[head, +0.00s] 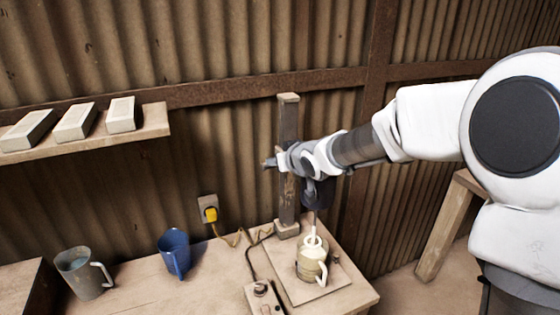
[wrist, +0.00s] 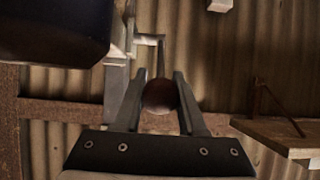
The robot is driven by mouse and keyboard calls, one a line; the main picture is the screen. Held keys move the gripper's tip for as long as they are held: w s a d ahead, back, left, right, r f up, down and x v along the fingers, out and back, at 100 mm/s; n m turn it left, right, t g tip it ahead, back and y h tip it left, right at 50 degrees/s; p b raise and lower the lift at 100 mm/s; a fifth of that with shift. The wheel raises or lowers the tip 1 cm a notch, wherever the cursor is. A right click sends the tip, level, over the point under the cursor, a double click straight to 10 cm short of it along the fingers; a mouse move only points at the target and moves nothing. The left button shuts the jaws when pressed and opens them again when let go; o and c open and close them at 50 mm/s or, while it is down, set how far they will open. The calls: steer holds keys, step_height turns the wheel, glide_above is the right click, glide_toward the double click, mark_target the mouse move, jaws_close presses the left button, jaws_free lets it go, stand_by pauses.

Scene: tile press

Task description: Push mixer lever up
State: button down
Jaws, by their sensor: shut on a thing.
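The mixer stands on the bench in the head view, with a wooden post (head: 288,120), a dark motor head (head: 318,192) and a pale whisk reaching into a beige mug (head: 311,265). My gripper (head: 270,163) is beside the post, above the motor head. In the wrist view my gripper (wrist: 159,80) is shut on the lever's round brown knob (wrist: 160,97), which sits between the fingers. The lever's thin rod (wrist: 160,58) runs on beyond the knob. In the head view my arm hides the lever.
A grey mug (head: 80,275) and a blue mug (head: 173,252) stand on the bench at left. A switch box (head: 262,297) with a cable lies in front of the mixer. A wall shelf (head: 150,130) holds pale blocks. A yellow plug (head: 211,213) sits in a wall socket.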

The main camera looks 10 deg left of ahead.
stand_by(0.9)
steer(key=c, duration=0.5)
jaws_free()
